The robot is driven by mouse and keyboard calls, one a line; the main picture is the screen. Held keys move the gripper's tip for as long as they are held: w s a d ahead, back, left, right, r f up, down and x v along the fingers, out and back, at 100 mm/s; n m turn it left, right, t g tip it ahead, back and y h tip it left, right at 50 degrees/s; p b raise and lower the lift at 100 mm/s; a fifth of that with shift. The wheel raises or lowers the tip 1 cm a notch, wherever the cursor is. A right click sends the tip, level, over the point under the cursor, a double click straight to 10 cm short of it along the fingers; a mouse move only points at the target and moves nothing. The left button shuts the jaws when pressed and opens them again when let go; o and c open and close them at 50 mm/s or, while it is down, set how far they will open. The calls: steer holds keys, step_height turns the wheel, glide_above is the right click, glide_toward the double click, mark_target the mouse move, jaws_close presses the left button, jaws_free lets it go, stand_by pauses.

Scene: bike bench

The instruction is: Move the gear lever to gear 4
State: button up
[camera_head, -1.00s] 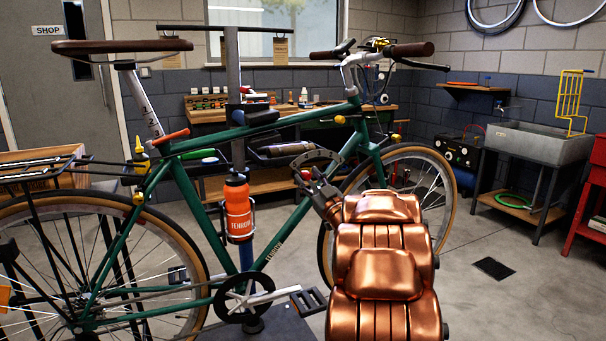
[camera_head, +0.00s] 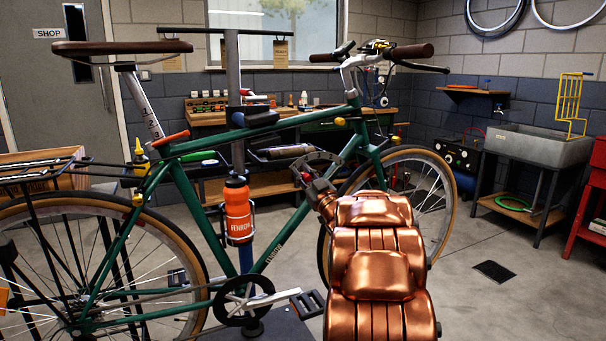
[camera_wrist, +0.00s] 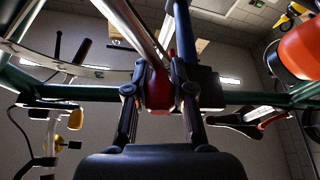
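A gear lever with a red knob (camera_wrist: 158,90) and a silver bar (camera_wrist: 138,28) shows in the wrist view. The knob sits between the two fingers of my gripper (camera_wrist: 158,78), which appear closed against both its sides. Only a small bit of red shows there. The plate's arc also seems to show at the left of the wrist view (camera_wrist: 60,62). No gear numbers are readable, so I cannot tell which gear the lever is at.
An orange bottle (camera_head: 238,210) hangs on the frame left of my gripper. The front wheel (camera_head: 438,195) stands behind my arm. A workbench (camera_head: 215,117) is at the back and a sink (camera_head: 540,142) at the right.

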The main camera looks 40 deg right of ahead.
jaws_close()
steer(key=d+m+h+p, duration=0.1)
steer(key=m, duration=0.1)
steer(key=d+r+m+h+p, duration=0.1)
steer(key=m+p, duration=0.1)
steer(key=s+d+m+h+p, duration=0.1)
steer(key=m+p, duration=0.1)
steer(key=shift+r+g, duration=0.25)
steer(key=shift+g, duration=0.15)
steer(key=o, duration=0.6)
jaws_free()
steer(key=shift+c, duration=0.2)
